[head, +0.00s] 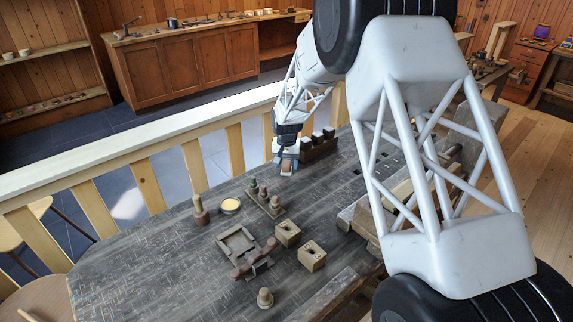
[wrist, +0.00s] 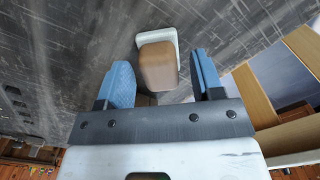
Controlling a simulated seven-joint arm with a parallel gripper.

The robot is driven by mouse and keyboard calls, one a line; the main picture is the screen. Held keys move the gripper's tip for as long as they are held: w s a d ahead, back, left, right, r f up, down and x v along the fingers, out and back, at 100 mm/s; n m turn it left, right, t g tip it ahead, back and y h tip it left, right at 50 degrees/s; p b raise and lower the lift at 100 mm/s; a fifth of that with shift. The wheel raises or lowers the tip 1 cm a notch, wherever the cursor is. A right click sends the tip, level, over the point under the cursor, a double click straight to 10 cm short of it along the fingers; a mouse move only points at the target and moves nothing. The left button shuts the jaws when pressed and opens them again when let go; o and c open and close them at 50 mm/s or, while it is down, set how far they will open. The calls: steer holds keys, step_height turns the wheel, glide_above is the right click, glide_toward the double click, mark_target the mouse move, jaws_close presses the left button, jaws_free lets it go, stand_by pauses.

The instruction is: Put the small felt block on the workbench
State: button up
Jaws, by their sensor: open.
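My gripper (wrist: 162,78) is open, with its two blue fingers on either side of a small brown block (wrist: 158,66) with a pale white base, which I take for the felt block. In the head view my gripper (head: 287,166) is low over the far edge of the dark grey workbench (head: 150,270). The block appears to rest on the workbench top there.
A dark rack (head: 319,147) stands just right of my gripper. A spool holder (head: 268,205), a bottle-shaped piece (head: 200,211), a round yellow-topped tin (head: 230,206), two drilled wooden blocks (head: 287,233) and a square tray (head: 237,244) stand nearer. The front-left of the bench is clear.

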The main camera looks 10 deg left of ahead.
mark_target(287, 164)
step_height(287, 164, up, 12)
stand_by(0.6)
stand_by(0.5)
steer(key=s+d+r+t, duration=0.1)
steer(key=s+d+r, duration=0.75)
steer(key=s, duration=0.25)
steer(key=s+d+r, duration=0.8)
steer(key=s+d, duration=0.1)
steer(key=s, duration=0.3)
steer(key=s+d, duration=0.3)
steer(key=s, duration=0.7)
steer(key=s+d+f+t, duration=0.1)
steer(key=s+d, duration=0.2)
steer(key=s, duration=0.7)
steer(key=s+d+f, duration=0.1)
steer(key=s+d, duration=0.3)
steer(key=s, duration=0.6)
steer(key=shift+t, duration=0.3)
